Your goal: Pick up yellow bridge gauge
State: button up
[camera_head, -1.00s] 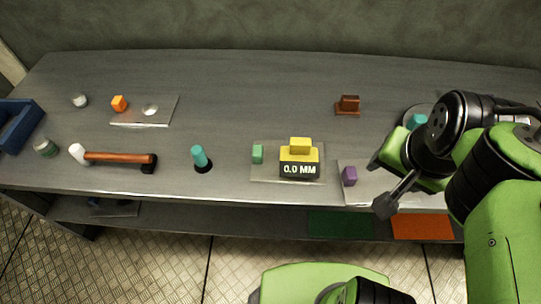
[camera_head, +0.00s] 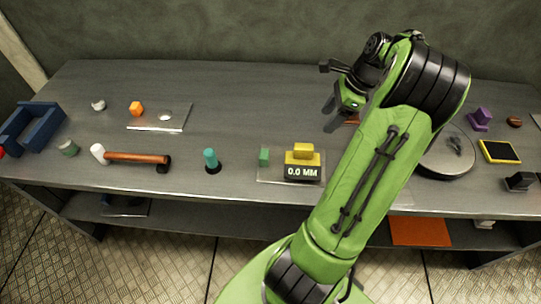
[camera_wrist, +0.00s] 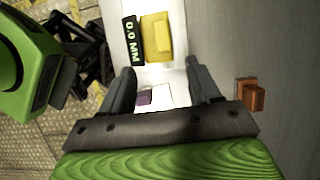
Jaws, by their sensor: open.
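The yellow bridge gauge (camera_head: 302,154) is a stepped yellow block with a black front that reads 0.0 MM. It sits on a thin light plate (camera_head: 265,178) near the front edge of the bench, and also shows at the top of the wrist view (camera_wrist: 157,36). My gripper (camera_head: 334,115) is open, up and to the right of the gauge in the head view. In the wrist view my gripper (camera_wrist: 160,70) has its two fingers spread, with the gauge beyond the fingertips and not between them.
The bench behind the gauge is clear.

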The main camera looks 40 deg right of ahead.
jog(key=b, duration=0.4)
send_near(306, 146)
jog(key=x, duration=0.5)
jog(key=shift+a, duration=0.25)
jog(key=b+x, duration=0.1)
jog(key=x, duration=0.5)
jog(key=shift+d+f+b, duration=0.15)
jog(key=shift+b, duration=0.15)
jog(key=shift+c, duration=0.2)
grip_shut()
